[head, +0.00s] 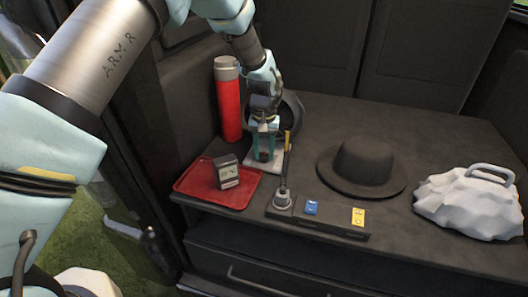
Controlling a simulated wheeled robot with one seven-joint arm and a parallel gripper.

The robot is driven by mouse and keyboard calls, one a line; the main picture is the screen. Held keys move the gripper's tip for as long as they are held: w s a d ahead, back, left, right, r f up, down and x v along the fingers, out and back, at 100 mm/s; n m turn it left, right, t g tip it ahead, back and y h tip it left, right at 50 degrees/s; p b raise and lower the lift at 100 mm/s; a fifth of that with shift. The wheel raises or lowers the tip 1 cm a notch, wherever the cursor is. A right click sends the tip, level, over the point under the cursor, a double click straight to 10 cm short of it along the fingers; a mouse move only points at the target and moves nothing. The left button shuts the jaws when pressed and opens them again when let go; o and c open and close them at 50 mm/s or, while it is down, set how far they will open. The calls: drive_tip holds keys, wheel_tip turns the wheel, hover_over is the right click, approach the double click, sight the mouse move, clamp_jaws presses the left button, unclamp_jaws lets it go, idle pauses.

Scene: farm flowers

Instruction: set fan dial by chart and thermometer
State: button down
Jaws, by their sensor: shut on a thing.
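My gripper (264,148) points down at the back left of the dark surface. Its teal fingers are shut on a small dark piece, mostly hidden, just above a white base or card (265,161). A dark round shape (291,112), perhaps the fan, stands behind the gripper and is partly covered by it. A small dark boxy device with a pale face (228,174), perhaps the thermometer, stands on a red tray (245,197) at the left. Its reading is too small to make out. I cannot clearly make out the chart or the dial.
A red flask (227,105) stands left of my gripper. A dark strip (331,218) with blue and yellow parts lies in front, with a thin yellow-tipped upright (287,145) near its left end. A dark hat (362,165) and a pale lumpy bag (470,205) sit right.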

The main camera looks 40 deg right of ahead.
sight(264, 155)
drive_tip(key=shift+c, duration=2.2)
unclamp_jaws()
wheel_tip(264, 155, up, 11)
drive_tip(key=b, duration=0.1)
drive_tip(key=shift+b, duration=0.4)
drive_tip(key=shift+f, duration=0.1)
